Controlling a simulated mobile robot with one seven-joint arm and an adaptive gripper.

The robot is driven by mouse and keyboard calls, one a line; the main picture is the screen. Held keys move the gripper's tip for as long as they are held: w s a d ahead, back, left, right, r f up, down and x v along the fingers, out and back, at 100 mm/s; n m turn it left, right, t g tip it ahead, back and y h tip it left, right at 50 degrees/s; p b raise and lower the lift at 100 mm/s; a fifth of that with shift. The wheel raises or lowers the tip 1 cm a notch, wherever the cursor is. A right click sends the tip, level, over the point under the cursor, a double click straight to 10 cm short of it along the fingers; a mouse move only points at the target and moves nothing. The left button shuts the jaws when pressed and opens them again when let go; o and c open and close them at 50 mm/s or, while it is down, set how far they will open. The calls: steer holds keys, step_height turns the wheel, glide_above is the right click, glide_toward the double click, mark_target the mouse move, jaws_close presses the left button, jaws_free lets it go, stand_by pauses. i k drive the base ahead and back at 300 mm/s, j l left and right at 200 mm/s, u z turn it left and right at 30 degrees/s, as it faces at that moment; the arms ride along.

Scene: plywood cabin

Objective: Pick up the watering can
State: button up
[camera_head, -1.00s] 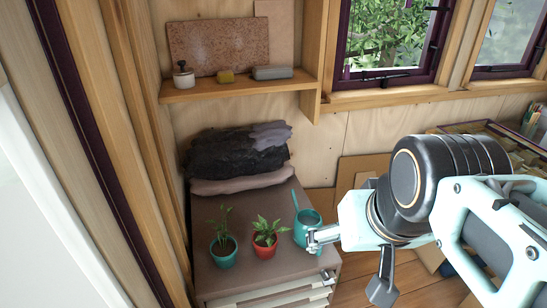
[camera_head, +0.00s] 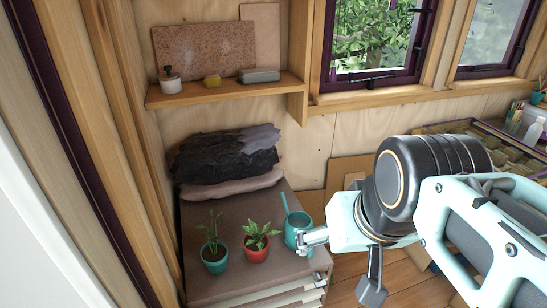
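The teal watering can (camera_head: 294,231) stands at the right edge of the brown-topped cabinet (camera_head: 230,281), with a thin teal part sticking up at its left. My gripper (camera_head: 314,260) is at the can's right front. One finger overlaps the can's lower right side in the picture; the other shows lower, near the cabinet's front corner. The fingers look spread apart, and nothing is seen held. Whether a finger touches the can cannot be told. Part of the can's right side is hidden by my gripper.
A red pot with a plant (camera_head: 257,250) stands close to the can's left, and a teal pot with a plant (camera_head: 215,260) is further left. Folded dark cloths (camera_head: 225,158) lie behind. A wooden shelf (camera_head: 225,91) holds small items above. A wooden floor (camera_head: 345,290) shows at the right.

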mark_target(295, 221)
steer(key=u, duration=0.4)
steer(key=l+u, duration=0.25)
steer(key=u, duration=0.15)
steer(key=i+l+u, duration=0.1)
steer(key=l+u, duration=0.2)
steer(key=u, duration=0.15)
steer(key=l+u, duration=0.15)
steer(key=l, duration=0.25)
steer(key=k+l+u, duration=0.2)
steer(key=l, duration=0.15)
steer(key=i, duration=0.1)
